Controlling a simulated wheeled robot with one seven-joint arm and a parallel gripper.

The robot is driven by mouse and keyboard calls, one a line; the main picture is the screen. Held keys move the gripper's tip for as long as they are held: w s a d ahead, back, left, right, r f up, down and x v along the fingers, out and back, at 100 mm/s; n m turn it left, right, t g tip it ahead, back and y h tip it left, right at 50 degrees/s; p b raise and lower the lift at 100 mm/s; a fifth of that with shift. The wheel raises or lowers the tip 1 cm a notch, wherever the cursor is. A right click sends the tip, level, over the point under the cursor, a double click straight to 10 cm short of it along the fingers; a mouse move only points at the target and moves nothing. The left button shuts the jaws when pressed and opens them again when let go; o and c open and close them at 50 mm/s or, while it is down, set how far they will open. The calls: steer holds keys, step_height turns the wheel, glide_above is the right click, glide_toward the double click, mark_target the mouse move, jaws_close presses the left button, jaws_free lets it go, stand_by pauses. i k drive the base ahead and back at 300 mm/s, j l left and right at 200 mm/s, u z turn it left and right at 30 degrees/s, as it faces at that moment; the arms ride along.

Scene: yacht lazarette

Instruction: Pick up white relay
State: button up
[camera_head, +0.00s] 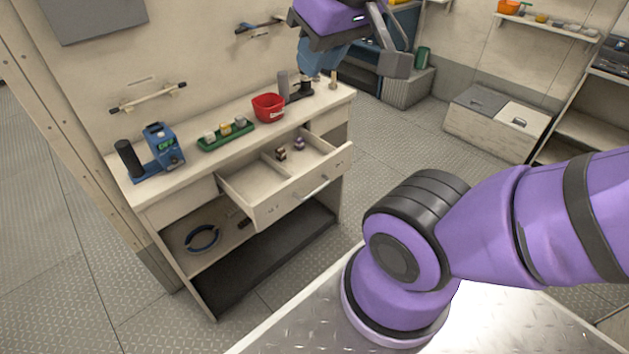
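A green tray (212,146) lies on the workbench top and holds a few small blocks. A whitish block (209,137) is at its left end, a yellowish block (225,129) in the middle and a greyish block (240,122) at the right. The whitish one looks most like the white relay, but it is too small to be sure. My gripper (350,62) is at the top of the view, above and to the right of the bench, apart from the tray. Its fingertips are not clearly visible, so I cannot tell whether it is open.
An open drawer (262,212) juts from the bench, with two small items inside. A red bin (268,107) stands right of the tray; a blue device (163,147) with a black cylinder (129,158) stands left. Dark items (300,91) are at the bench's right end.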

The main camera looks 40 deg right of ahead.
mark_target(210, 136)
steer(key=i+j+z, duration=0.15)
steer(key=i, duration=0.3)
steer(key=i+j+z, duration=0.15)
steer(key=i, duration=0.25)
steer(key=j, duration=0.1)
